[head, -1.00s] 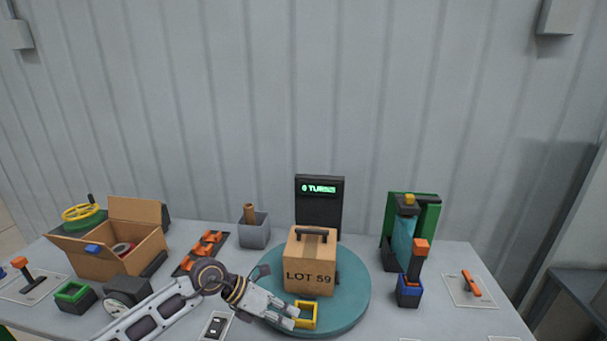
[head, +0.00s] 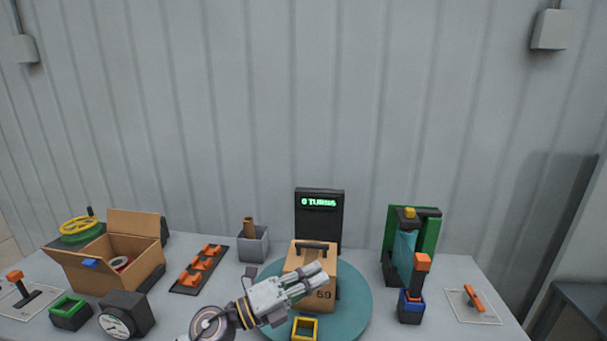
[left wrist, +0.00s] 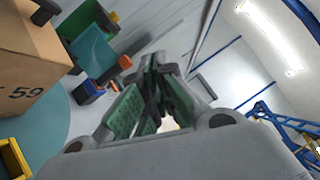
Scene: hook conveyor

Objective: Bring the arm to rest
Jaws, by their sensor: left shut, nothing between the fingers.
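My left gripper (head: 318,279) comes in from the lower left in the head view, raised in front of the cardboard box marked 59 (head: 297,262), hiding part of its label. Its fingers are shut with nothing between them; the green finger pads (left wrist: 150,100) show in the left wrist view. The box stands on the round teal turntable (head: 352,300). A yellow frame (head: 305,328) sits at the turntable's front, below my gripper. My right gripper is not in view.
A dark display (head: 319,212) reading "0 TURNS" stands behind the box. An open carton (head: 140,258), a gauge (head: 122,315) and an orange-hooked rack (head: 200,268) are on the left. A green stand (head: 428,235) and a blue-based orange lever (head: 411,300) are on the right.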

